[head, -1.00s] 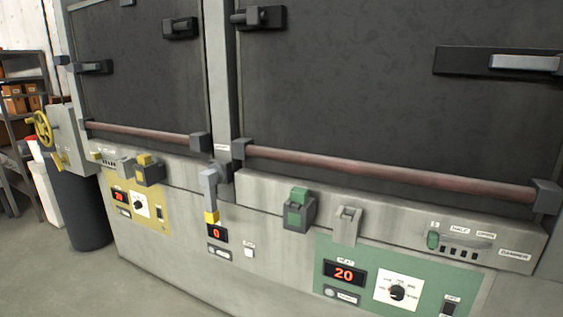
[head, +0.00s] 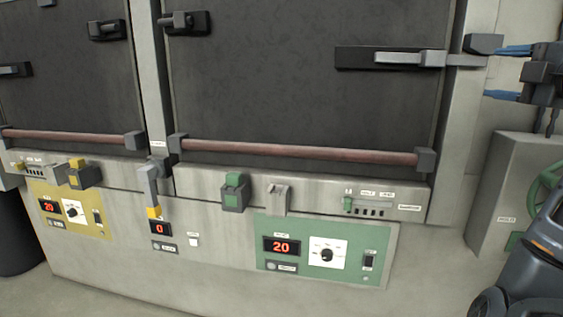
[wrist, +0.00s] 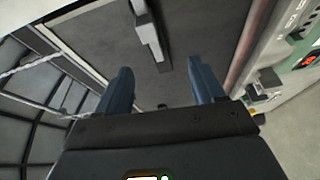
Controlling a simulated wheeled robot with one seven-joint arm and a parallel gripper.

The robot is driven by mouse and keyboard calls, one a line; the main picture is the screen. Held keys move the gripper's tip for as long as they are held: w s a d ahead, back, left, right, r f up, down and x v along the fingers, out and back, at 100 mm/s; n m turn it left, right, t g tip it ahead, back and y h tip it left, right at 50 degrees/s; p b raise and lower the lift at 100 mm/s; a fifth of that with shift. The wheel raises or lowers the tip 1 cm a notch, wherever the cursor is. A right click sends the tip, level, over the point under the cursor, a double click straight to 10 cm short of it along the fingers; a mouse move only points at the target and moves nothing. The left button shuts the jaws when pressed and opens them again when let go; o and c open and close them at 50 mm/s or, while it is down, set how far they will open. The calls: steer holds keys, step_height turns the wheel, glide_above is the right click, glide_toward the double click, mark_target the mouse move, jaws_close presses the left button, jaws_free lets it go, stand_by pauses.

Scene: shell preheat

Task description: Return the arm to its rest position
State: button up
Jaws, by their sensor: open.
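My gripper (head: 492,73) shows at the right edge of the head view, its two blue fingers apart and pointing left. It is beside the right end of the grey latch handle (head: 410,58) on the large dark door (head: 300,100). In the wrist view my gripper (wrist: 160,72) is open with nothing between its fingers. The handle (wrist: 150,35) lies beyond the fingertips there. I cannot tell the exact gap between them. Part of my arm (head: 540,255) shows at the lower right of the head view.
Below the door run a reddish bar (head: 300,152) and a green control panel (head: 380,235) reading 20. A yellow panel (head: 85,222) is at the left. A grey box (head: 500,180) with a green handwheel (head: 546,190) stands at the right, near my arm.

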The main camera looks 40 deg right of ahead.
steer(key=w+a+f+m, duration=0.2)
steer(key=w+a+f, duration=0.15)
steer(key=f, duration=0.45)
steer(key=w+a+f+m+g, duration=0.15)
steer(key=a+f, duration=0.25)
steer(key=f, duration=0.4)
steer(key=w+a+f+m, duration=0.3)
steer(key=a+f, duration=0.1)
steer(key=f, duration=0.4)
steer(key=s+a+f+m+y, duration=0.2)
steer(key=a+f, duration=0.5)
steer(key=a, duration=0.1)
steer(key=s+a+f+m+y, duration=0.1)
steer(key=s+a+f, duration=0.4)
steer(key=a, duration=0.2)
steer(key=s+a+f+m+y, duration=0.1)
steer(key=s+a+f, duration=0.35)
steer(key=a, duration=0.35)
steer(key=s+a+r+y, duration=0.1)
steer(key=s+a+y, duration=0.1)
steer(key=s+a, duration=0.2)
steer(key=s+a+r+m+y, duration=0.1)
steer(key=s+a, duration=0.4)
steer(key=s, duration=0.6)
steer(key=shift+a+y, duration=0.25)
steer(key=shift+y, duration=0.25)
steer(key=shift+o, duration=0.2)
steer(key=shift+t, duration=0.35)
